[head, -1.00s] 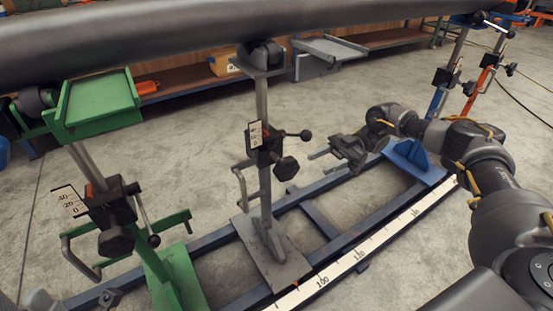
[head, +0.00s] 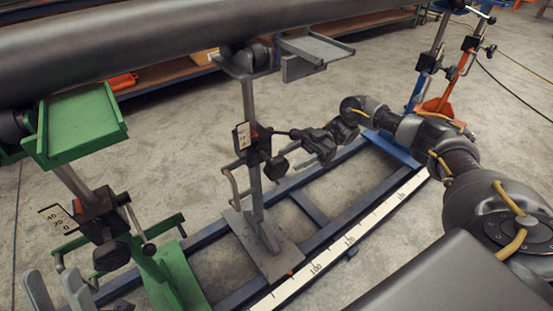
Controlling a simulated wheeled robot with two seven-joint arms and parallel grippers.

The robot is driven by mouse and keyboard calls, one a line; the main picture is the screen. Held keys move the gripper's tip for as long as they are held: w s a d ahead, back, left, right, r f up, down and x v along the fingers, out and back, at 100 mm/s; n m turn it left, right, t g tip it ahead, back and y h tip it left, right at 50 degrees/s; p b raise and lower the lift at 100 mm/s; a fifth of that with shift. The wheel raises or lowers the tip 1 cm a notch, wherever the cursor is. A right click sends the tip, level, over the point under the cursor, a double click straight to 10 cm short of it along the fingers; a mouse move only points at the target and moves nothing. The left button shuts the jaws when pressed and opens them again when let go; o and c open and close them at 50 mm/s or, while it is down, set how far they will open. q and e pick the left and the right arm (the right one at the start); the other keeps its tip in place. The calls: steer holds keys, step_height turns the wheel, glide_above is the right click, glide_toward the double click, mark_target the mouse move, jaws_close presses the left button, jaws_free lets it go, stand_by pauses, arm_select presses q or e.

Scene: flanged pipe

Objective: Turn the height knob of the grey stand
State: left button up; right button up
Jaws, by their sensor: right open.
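The grey stand (head: 250,110) is upright in the middle, its foot plate on the blue rail frame. A black clamp block with a white scale sits on its post. A dark knob (head: 276,167) sticks out at the lower right of the block, and a black lever reaches right above it. My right gripper (head: 294,149) is open, just right of the knob and by the lever's end. I cannot tell whether it touches either; its fingers partly blend with the lever. My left gripper (head: 57,288) shows at the bottom left, its two grey fingers apart and empty.
A dark pipe (head: 150,45) crosses above the stands. A green stand (head: 85,125) with its own knob is at left, near my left gripper. Blue (head: 424,80) and orange (head: 460,75) stands are at the back right. A white ruler (head: 340,245) runs along the frame.

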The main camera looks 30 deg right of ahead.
mark_target(282, 163)
steer(key=a, duration=0.1)
steer(key=a+p, duration=0.1)
steer(key=a, duration=0.1)
steer(key=a+p, duration=0.1)
steer(key=shift+s+a+r, duration=0.1)
steer(key=shift+s+a, duration=0.05)
steer(key=shift+s, duration=0.2)
arm_select(q)
steer(key=shift+w+d+f+m+g, duration=0.25)
steer(key=shift+w+d+f+g, duration=0.2)
steer(key=shift+d+g, duration=0.4)
steer(key=shift+w+d+f+m+g, duration=0.2)
steer(key=shift+w+d+f+g, duration=0.3)
steer(key=shift+g, duration=0.6)
steer(key=shift+w+d+f+m+g, duration=0.25)
steer(key=shift+w+d+f+g, duration=0.2)
steer(key=shift+d+g, duration=0.4)
arm_select(e)
steer(key=shift+a, duration=0.8)
arm_select(q)
steer(key=shift+a, duration=0.15)
